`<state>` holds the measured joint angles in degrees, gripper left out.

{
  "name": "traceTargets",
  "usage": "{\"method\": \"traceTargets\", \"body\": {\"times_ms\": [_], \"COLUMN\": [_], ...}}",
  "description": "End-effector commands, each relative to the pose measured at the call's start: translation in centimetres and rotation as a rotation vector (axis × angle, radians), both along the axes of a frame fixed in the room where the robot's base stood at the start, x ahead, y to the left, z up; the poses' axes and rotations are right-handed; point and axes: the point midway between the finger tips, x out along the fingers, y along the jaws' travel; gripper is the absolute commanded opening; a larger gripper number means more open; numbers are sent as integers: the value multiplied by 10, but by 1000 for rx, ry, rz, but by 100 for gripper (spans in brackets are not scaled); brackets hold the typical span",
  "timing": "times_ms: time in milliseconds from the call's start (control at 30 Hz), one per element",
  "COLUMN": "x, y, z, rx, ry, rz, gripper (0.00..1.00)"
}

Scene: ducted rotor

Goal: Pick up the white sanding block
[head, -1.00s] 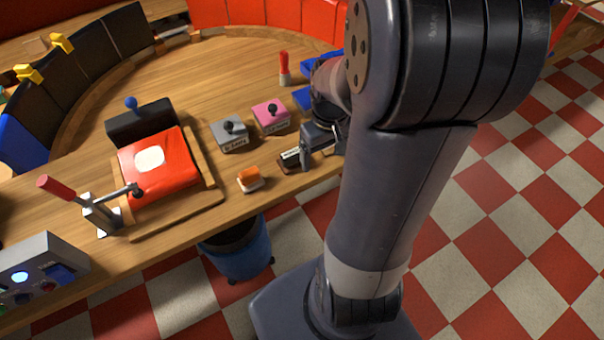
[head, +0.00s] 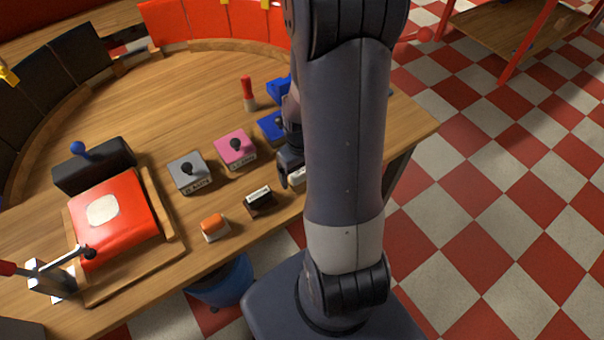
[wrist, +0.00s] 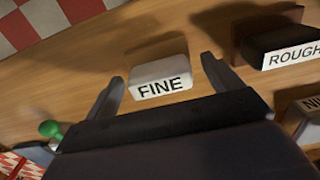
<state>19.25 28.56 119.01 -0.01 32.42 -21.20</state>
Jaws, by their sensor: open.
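The white sanding block (wrist: 160,77), lettered FINE on its near face, lies on the wooden bench in the wrist view. My gripper (wrist: 162,69) is open and empty, with one finger to the left of the block and one to the right. A gap shows between each finger and the block; I cannot tell how far the fingertips are above the bench. In the head view, part of the white block (head: 298,177) shows beside my gripper (head: 288,176), and my arm hides the rest.
The dark ROUGH block (wrist: 285,43) lies close right of my right finger; in the head view it is left of my gripper. An orange-topped block (head: 213,225) is further left. Pink (head: 236,149) and grey (head: 189,172) knobbed boxes stand behind. The bench edge is near.

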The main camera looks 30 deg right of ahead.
Motion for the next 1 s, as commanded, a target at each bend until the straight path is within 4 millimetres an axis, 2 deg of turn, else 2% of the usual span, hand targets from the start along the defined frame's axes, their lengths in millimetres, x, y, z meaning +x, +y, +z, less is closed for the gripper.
{"method": "traceTargets", "body": {"times_ms": [167, 800, 1000], "x": [0, 0, 0], "y": [0, 0, 0], "z": [0, 0, 1], "rx": [0, 0, 0], "ry": [0, 0, -1], "rz": [0, 0, 0], "gripper": [86, 36, 36]}}
